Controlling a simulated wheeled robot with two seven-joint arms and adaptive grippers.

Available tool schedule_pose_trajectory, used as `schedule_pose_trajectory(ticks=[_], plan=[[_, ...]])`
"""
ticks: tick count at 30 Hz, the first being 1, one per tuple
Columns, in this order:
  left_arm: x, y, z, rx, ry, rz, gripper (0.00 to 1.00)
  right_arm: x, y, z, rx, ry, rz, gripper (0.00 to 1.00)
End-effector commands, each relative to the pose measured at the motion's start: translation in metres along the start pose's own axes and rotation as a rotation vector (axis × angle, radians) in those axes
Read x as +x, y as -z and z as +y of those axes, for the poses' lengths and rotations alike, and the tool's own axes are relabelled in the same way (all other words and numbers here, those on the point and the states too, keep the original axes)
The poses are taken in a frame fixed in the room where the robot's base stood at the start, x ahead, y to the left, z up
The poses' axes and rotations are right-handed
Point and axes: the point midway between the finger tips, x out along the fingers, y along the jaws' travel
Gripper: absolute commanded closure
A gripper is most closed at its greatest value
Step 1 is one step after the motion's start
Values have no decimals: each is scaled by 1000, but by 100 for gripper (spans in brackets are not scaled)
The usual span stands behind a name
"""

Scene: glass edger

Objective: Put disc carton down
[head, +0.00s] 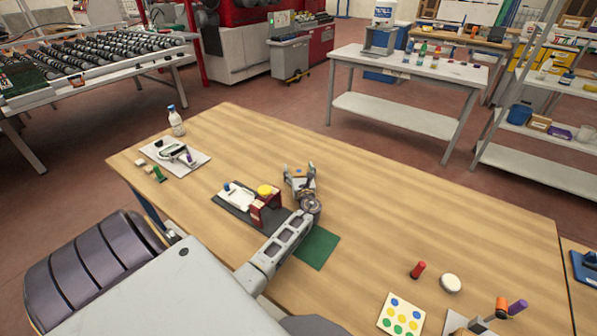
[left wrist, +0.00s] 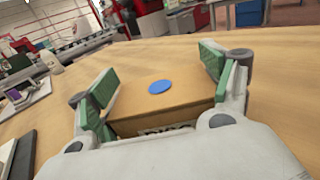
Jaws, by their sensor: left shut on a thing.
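The disc carton (left wrist: 165,100) is a tan box with a round blue mark (left wrist: 160,87) on top and dark lettering on its near side. In the left wrist view it lies between the green pads of my left gripper (left wrist: 160,75), which is shut on it. In the head view my left gripper (head: 299,169) is over the middle of the wooden table (head: 420,220), beyond the dark tray. Only a small part of the carton (head: 298,173) shows there. I cannot tell whether its underside touches the table. My right gripper is out of view.
A dark tray (head: 232,207) with a white block and a dark red holder stands left of my gripper. A green mat (head: 318,248) lies nearer. A bottle (head: 176,121) stands at the far left edge. A dotted card (head: 401,316) lies in front.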

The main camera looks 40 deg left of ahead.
Motion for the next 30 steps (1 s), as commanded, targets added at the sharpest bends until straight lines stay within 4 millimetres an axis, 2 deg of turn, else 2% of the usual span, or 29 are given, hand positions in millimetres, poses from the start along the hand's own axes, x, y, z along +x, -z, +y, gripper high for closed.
schedule_pose_trajectory(ticks=[5,6,10,20,27,30], plan=[[0,3,0,0,0,0,41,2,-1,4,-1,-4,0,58],[0,3,0,0,0,0,18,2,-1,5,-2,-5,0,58],[0,3,0,0,0,0,1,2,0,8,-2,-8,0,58],[0,3,0,0,0,1,0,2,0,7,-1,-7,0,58],[0,0,0,-1,0,0,0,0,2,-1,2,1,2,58],[-6,0,0,0,1,1,0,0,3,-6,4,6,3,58]])
